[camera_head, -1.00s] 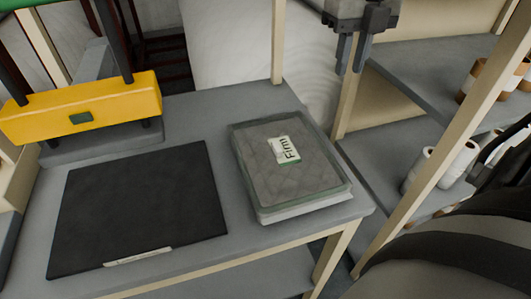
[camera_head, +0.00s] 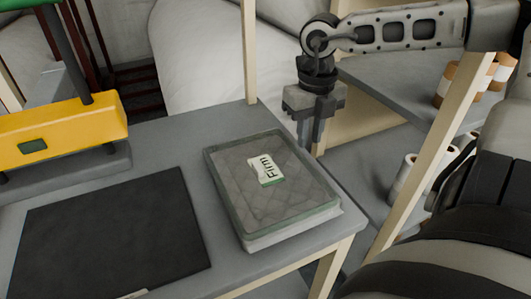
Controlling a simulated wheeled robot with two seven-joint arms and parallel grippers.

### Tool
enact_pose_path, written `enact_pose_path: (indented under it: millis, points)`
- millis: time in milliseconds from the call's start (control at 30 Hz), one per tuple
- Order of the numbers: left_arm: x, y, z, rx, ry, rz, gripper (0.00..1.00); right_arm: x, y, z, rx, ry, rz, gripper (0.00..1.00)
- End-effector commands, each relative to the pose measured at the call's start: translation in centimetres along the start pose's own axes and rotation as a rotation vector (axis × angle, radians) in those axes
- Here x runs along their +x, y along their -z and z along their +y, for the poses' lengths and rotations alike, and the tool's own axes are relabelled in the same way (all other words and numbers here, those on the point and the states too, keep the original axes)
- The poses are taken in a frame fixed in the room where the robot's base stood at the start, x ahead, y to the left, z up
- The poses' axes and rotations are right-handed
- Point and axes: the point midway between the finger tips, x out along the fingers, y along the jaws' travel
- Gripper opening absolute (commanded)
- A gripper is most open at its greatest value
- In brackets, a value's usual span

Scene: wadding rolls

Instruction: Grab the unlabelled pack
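A clear-wrapped grey quilted pack (camera_head: 285,205) lies flat on the grey table. It bears a white label reading "Firm" (camera_head: 266,170). I see no pack without a label in this view. My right gripper (camera_head: 311,140) hangs fingers-down beyond the table's right edge, behind and to the right of the pack and apart from it. A gap shows between its two fingers and nothing is in them. My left gripper is out of view.
A black mat (camera_head: 110,235) lies left of the pack on the table (camera_head: 190,135). A yellow press-like machine (camera_head: 75,130) stands at the back left. A shelf (camera_head: 375,195) with white rolls (camera_head: 402,180) and a wooden post (camera_head: 425,165) stand at right.

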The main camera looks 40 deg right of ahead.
Motion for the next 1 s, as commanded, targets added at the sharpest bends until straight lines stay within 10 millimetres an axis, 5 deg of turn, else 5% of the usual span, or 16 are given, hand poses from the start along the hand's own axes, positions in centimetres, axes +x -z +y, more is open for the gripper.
enact_pose_path:
  millis: [400, 700, 800, 1000]
  points:
    - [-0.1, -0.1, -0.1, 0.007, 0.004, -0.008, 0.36, 4.9, 0.9, 0.3, 0.0, 0.001, 0.004, 0.22]
    - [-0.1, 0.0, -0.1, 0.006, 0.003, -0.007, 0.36, 5.3, 0.8, 0.3, 0.0, -0.001, -0.001, 0.22]
    - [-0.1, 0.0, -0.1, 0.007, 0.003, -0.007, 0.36, 5.3, 0.8, 0.3, 0.0, -0.001, -0.001, 0.0]
    - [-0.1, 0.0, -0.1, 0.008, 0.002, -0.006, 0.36, 5.3, 0.8, 0.3, 0.0, -0.001, -0.001, 0.0]
